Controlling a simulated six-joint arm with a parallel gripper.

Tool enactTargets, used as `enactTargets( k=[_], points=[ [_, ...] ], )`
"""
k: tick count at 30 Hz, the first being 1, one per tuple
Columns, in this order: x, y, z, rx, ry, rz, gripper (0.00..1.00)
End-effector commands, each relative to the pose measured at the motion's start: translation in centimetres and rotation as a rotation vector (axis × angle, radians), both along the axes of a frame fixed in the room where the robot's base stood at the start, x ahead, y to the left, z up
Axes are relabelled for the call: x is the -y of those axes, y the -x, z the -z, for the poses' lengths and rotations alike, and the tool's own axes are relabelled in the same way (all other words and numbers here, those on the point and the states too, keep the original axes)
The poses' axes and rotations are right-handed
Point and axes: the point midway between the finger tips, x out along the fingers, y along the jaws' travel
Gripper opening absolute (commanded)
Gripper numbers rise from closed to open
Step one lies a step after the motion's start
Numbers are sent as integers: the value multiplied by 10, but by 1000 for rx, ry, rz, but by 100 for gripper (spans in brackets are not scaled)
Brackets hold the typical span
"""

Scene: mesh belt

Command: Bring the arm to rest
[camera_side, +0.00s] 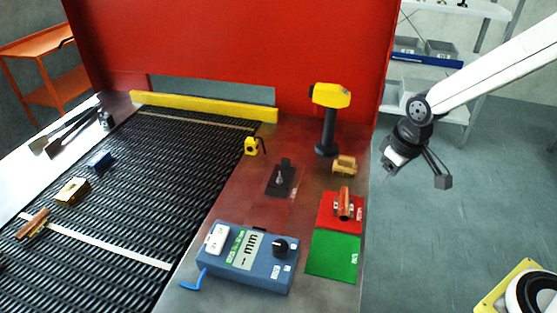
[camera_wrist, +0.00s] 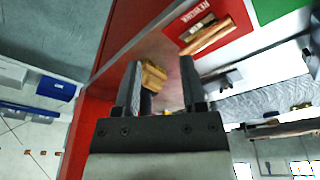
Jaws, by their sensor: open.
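My gripper (camera_side: 415,168) is at the right of the side view, raised beside the table's right edge and over the floor. In the wrist view my gripper (camera_wrist: 160,85) has its two fingers apart, with nothing held between them. A tan block (camera_side: 344,165) stands on the table's right edge, apart from my gripper. The same tan block shows beyond the fingers in the wrist view (camera_wrist: 154,76).
A yellow and black scanner (camera_side: 330,95) stands by the red wall (camera_side: 230,45). A copper-coloured part (camera_side: 344,203) lies on a red mat (camera_side: 327,213), with a green mat (camera_side: 333,255) in front. A blue device (camera_side: 245,258) sits beside the mesh belt (camera_side: 170,170), which carries several parts.

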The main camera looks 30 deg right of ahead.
Motion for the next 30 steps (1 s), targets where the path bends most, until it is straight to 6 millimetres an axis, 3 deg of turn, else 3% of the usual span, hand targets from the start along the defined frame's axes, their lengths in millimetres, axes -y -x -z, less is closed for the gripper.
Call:
enactTargets(
  k=[6, 11, 30],
  points=[
    [12, 48, 9, 29, -14, 97, 53],
    [15, 67, 13, 40, -21, 136, 53],
    [16, 71, 14, 42, -22, 145, 53]
  ],
)
